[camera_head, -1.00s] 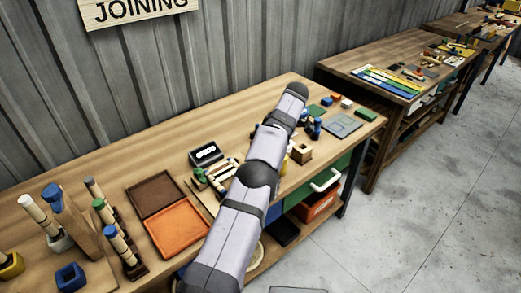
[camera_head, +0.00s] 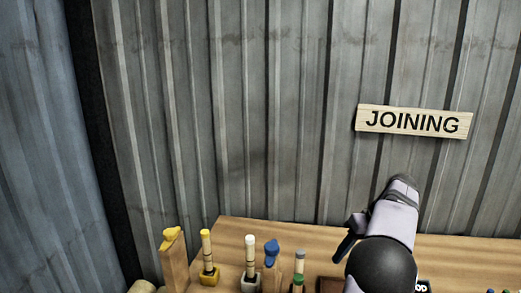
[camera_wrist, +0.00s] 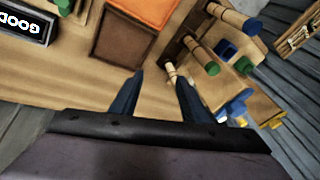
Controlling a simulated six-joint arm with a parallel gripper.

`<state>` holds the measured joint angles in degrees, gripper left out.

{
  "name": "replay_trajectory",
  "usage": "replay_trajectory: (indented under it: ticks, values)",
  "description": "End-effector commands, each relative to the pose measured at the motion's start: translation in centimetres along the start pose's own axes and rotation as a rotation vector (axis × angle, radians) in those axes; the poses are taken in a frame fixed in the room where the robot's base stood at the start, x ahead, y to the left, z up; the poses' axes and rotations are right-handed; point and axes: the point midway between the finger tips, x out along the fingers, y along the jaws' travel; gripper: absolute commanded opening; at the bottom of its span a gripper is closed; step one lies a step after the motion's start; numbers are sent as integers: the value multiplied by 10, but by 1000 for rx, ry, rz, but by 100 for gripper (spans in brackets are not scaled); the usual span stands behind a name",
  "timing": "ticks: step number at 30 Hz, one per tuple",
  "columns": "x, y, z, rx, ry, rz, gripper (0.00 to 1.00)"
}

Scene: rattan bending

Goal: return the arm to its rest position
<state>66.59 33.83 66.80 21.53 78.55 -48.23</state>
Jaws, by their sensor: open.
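My gripper (camera_wrist: 160,76) is open and empty in the wrist view, its two dark fingers apart above bare wooden table top. In the head view my arm is raised over the workbench (camera_head: 300,234), and a dark part of my gripper (camera_head: 346,243) shows at its left. The rest of the gripper is hidden behind my arm there.
A brown and orange tray (camera_wrist: 124,36), a black "GOOD" box (camera_wrist: 26,27) and several wooden rods with coloured ends, one blue-ended (camera_wrist: 236,20), lie around below. A corrugated wall (camera_head: 230,110) with a JOINING sign (camera_head: 412,122) stands behind the bench.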

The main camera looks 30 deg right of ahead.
Motion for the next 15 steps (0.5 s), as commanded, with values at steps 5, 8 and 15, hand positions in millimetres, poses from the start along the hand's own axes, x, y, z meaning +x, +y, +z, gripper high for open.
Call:
replay_trajectory:
  ticks: [5,8,15]
  values:
    - [9,-128,-8,5,-68,-49,42]
    - [19,-195,7,12,-116,-65,42]
    - [71,-305,93,-39,-245,-9,42]
